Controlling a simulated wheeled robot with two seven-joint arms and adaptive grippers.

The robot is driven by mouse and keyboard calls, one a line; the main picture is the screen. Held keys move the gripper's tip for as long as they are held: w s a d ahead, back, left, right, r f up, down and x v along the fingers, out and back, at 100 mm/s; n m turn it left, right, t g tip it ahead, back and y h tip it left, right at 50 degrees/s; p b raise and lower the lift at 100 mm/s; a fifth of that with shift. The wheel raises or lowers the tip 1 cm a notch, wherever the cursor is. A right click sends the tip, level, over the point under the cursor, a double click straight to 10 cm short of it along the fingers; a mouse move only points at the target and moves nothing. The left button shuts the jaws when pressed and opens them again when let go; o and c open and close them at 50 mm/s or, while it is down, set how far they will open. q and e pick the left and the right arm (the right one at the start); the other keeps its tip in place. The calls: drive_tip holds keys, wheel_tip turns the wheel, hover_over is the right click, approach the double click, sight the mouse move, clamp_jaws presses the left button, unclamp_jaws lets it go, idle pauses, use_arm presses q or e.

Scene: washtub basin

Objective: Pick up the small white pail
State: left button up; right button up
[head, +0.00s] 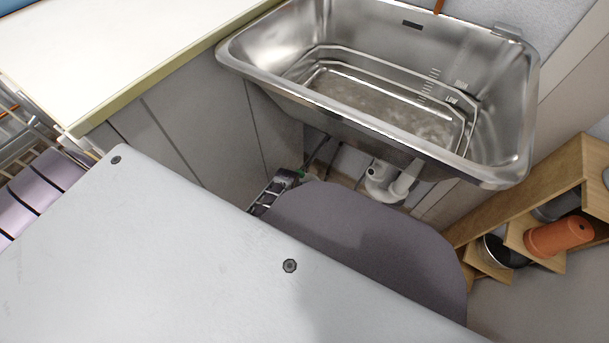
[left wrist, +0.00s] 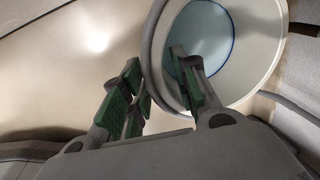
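The small white pail (left wrist: 237,88) shows in the left wrist view at upper right, its round mouth facing the camera and a blue ring inside. My left gripper (left wrist: 155,80) has green pads and its fingers are spread apart. In the picture, one finger overlaps the pail's opening and the other is outside, left of its rim. I cannot tell whether either finger touches the pail. A small part of my left gripper or wrist (head: 275,187) shows below the basin, mostly hidden by my own body. My right gripper is in neither view.
A steel washtub basin (head: 365,150) overhangs the space where my left arm reaches. A white drain pipe (head: 380,183) hangs beneath it. A white counter (head: 110,45) is at left. A wooden shelf (head: 520,190) with a terracotta pot (head: 560,237) stands at right.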

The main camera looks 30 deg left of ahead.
use_arm(q)
clamp_jaws()
idle(0.4)
